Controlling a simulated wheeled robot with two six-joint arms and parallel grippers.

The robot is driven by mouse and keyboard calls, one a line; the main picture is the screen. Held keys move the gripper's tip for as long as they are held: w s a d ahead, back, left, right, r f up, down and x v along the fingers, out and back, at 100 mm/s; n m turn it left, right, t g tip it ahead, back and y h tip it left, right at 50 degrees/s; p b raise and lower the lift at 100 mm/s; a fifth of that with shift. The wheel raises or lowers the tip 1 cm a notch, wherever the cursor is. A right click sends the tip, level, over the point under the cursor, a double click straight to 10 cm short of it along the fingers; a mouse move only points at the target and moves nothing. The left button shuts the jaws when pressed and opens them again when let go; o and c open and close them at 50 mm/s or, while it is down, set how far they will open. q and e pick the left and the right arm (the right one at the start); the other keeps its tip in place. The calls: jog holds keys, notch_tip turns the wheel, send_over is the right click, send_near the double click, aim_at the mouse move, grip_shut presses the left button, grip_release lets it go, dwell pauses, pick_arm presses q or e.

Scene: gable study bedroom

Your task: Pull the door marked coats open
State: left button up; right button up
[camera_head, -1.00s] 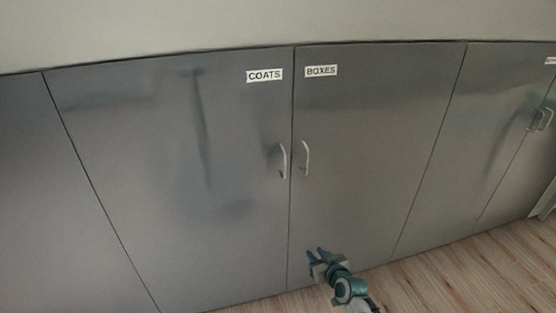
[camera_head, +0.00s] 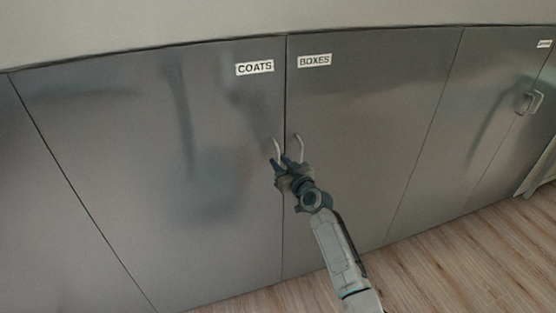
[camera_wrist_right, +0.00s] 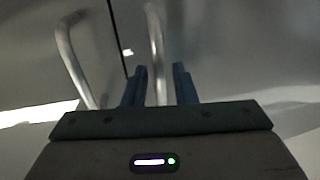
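The door marked coats (camera_head: 130,170) is a grey panel with a white COATS label (camera_head: 255,67) at its upper right; it looks shut, flush with its neighbour. Its pale curved handle (camera_head: 277,148) is near its right edge. My right gripper (camera_head: 281,161) is at the lower part of this handle. In the right wrist view the coats handle (camera_wrist_right: 156,40) runs between the two blue fingers (camera_wrist_right: 160,85), with a gap on each side, so the gripper is open. I cannot tell how deep the handle sits between the fingers. My left gripper is not in view.
The door marked boxes (camera_head: 370,130) adjoins on the right, its handle (camera_head: 300,148) close beside my gripper; this handle also shows in the right wrist view (camera_wrist_right: 72,55). More grey doors with handles (camera_head: 530,102) stand at far right. Wooden floor (camera_head: 450,255) lies in front.

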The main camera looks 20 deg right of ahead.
jog(key=shift+x, duration=0.8)
jog(key=shift+s, duration=0.1)
grip_shut()
jog(key=shift+s, duration=0.1)
